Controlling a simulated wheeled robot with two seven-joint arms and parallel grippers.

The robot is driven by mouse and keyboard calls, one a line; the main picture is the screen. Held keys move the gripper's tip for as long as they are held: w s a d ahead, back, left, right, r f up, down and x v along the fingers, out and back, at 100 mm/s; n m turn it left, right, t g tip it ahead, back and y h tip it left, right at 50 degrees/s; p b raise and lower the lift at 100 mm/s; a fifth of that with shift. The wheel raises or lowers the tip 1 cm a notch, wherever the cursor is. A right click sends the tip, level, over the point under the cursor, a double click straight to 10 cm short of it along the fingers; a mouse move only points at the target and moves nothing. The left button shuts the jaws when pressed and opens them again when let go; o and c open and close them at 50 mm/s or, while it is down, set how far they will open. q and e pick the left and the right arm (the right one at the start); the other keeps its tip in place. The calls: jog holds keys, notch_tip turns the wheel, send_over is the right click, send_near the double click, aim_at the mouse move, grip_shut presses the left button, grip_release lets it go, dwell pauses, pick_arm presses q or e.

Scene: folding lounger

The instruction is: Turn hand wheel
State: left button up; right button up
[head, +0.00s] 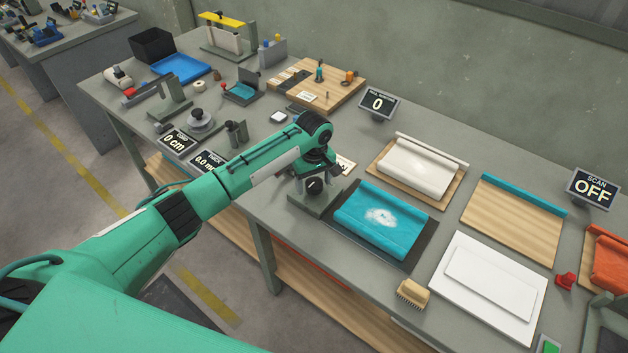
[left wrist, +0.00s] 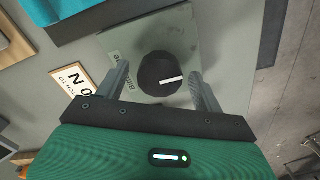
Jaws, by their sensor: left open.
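The hand wheel (left wrist: 161,75) is a round black knob with a white pointer bar, on a grey base plate (left wrist: 177,30). In the head view the hand wheel (head: 314,186) sits at the table's front edge, partly under my left gripper (head: 316,174). In the left wrist view my left gripper (left wrist: 163,85) is open, with one finger on each side of the knob. Gaps show between the fingers and the knob; contact is not visible. The white bar points to the right, tilted slightly upward in the wrist view. My right gripper is not in view.
A teal cloth roll (head: 380,222) on a dark mat lies right of the wheel. A white roll on a wooden board (head: 378,177) is behind it. A brush (head: 413,293) lies near the front edge. A display reading 0 (head: 377,104) stands at the back.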

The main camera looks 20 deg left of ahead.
pick_arm(q)
jog(key=c, duration=1)
